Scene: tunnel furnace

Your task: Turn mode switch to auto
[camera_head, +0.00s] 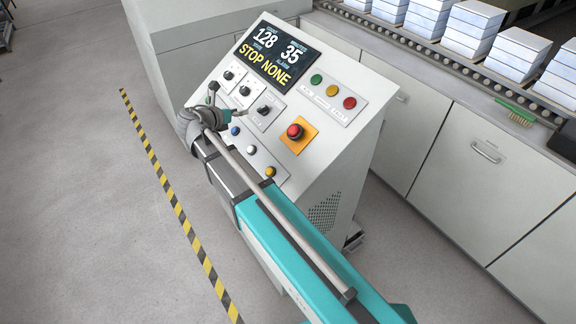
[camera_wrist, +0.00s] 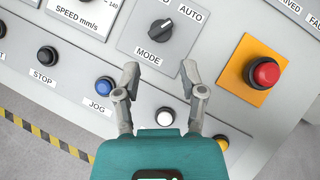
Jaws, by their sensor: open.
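The mode switch (camera_wrist: 160,30) is a black rotary knob on a grey plate, above the word MODE. AUTO is printed at its upper right; a label to the left is cut off at the picture's edge. The knob looks slanted, with a light mark on its upper right part. The switch also shows in the head view (camera_head: 264,110), on the sloped console face. My gripper (camera_wrist: 159,72) is open and empty, its two fingertips apart below the knob in the wrist view. In the head view my gripper (camera_head: 228,100) is over the console, close to the switch.
A red emergency button on an orange plate (camera_wrist: 251,92) is right of the switch. A blue JOG button (camera_wrist: 105,86), a black STOP button (camera_wrist: 47,55) and a white button (camera_wrist: 165,117) are nearby. The console display (camera_head: 276,54) reads STOP NONE. A conveyor (camera_head: 470,62) runs behind.

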